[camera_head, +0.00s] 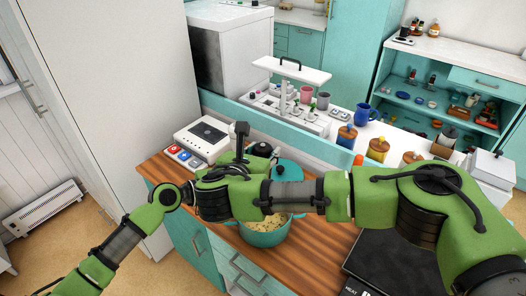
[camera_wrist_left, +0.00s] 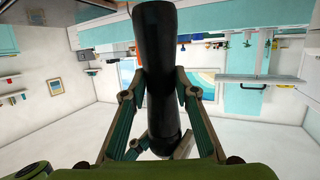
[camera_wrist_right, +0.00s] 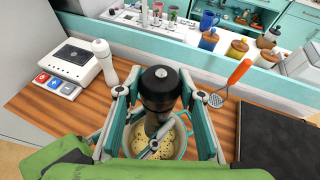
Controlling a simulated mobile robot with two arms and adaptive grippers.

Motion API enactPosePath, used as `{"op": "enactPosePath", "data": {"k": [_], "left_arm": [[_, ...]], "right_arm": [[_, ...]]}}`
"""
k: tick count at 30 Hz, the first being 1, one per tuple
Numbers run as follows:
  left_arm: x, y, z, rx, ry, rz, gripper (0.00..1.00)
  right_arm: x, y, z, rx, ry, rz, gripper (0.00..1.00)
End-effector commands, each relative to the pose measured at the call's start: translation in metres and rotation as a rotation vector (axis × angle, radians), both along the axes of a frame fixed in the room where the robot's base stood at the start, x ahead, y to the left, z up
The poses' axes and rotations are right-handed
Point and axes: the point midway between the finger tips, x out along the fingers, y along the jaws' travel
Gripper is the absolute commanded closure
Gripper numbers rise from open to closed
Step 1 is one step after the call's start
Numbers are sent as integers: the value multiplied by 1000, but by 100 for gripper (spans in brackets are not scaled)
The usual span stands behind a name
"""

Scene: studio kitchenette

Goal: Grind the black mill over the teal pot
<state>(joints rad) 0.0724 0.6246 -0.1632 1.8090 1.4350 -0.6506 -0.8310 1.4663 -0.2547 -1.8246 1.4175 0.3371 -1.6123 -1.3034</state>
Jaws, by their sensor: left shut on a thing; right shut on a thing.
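The black mill (camera_wrist_right: 160,86) is between the fingers of my right gripper (camera_wrist_right: 158,100), which is shut on it. In the right wrist view its round top faces the camera and its body overlaps the teal pot (camera_wrist_right: 180,139). My left gripper (camera_wrist_left: 160,95) is also shut on the black mill (camera_wrist_left: 157,45), with a finger on each side. The teal pot (camera_head: 264,238) stands on the wooden counter with pale, lumpy food in it. My right arm hides part of the pot in the head view. I cannot tell whether grounds are falling.
A white mill (camera_wrist_right: 104,62) stands beside the keypad device (camera_wrist_right: 73,62) on the left. A black hob (camera_wrist_right: 275,140) is further right. Lidded jars (camera_head: 378,149) and a blue mug (camera_head: 362,113) stand behind.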

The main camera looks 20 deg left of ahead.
Motion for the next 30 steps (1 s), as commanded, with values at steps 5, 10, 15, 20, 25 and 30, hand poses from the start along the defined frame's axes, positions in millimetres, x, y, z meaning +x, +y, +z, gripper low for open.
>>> {"op": "enactPosePath", "data": {"k": [5, 10, 15, 20, 25, 30], "left_arm": [[-1, -2, 1, 0, -1, -6, 100], [-1, -2, 1, -1, 0, -6, 100], [-1, -2, 1, -1, 0, -6, 100], [-1, -2, 0, -1, 0, -5, 100], [-1, -2, 0, 0, 0, -5, 100], [-1, -2, 1, -1, -1, -3, 100]], "right_arm": [[1, 0, 1, 2, -5, -72, 86], [1, 0, 1, 2, -4, -105, 86], [1, -1, 1, 1, -5, -117, 86], [1, -1, 1, 2, -5, -116, 86], [1, 0, 1, 1, -5, -115, 57], [0, 0, 1, 1, -4, -115, 47]]}}
